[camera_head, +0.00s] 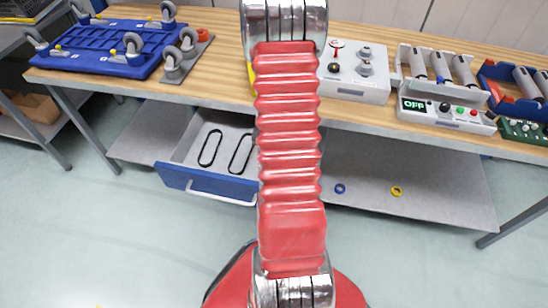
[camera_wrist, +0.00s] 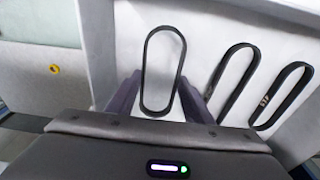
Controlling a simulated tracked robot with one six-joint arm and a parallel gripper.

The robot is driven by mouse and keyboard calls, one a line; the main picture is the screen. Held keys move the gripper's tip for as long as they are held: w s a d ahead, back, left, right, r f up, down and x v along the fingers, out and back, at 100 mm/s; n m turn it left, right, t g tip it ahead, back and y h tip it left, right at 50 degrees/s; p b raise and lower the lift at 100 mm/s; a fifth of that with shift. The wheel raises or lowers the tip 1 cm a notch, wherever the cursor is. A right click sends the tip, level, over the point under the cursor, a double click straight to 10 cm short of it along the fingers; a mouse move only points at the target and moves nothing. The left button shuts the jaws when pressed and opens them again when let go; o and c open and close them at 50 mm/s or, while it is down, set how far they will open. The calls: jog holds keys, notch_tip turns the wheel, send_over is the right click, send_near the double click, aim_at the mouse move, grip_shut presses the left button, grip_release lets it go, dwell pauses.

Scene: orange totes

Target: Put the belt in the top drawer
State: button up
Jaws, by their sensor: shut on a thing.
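A black belt (camera_wrist: 144,70), a long oval loop, is between the two fingers of my gripper (camera_wrist: 160,80) in the wrist view. My gripper is shut on it. Behind it is the pale inside of the open drawer (camera_wrist: 205,25). In the head view the drawer, with its blue front (camera_head: 205,186), is pulled out below the bench. Two other belts lie in it: a left belt (camera_head: 204,150) and a right belt (camera_head: 234,154). They also show right of the held belt in the wrist view. My arm hides the gripper and held belt in the head view.
The wooden bench (camera_head: 215,35) carries a blue wheeled frame (camera_head: 105,52), a white box (camera_head: 350,88) and a control panel (camera_head: 440,113). A blue ring (camera_head: 340,188) and yellow ring (camera_head: 397,191) lie on the lower shelf (camera_head: 430,185).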

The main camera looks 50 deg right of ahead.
jog(key=shift+f, duration=1)
dwell(0.7)
jog(key=o, duration=1.1)
jog(key=shift+w+r, duration=0.1)
jog(key=shift+r, duration=0.15)
jog(key=shift+r, duration=0.35)
jog(key=shift+r, duration=0.35)
jog(key=shift+r, duration=1.4)
jog(key=shift+r, duration=0.35)
jog(key=shift+r, duration=0.35)
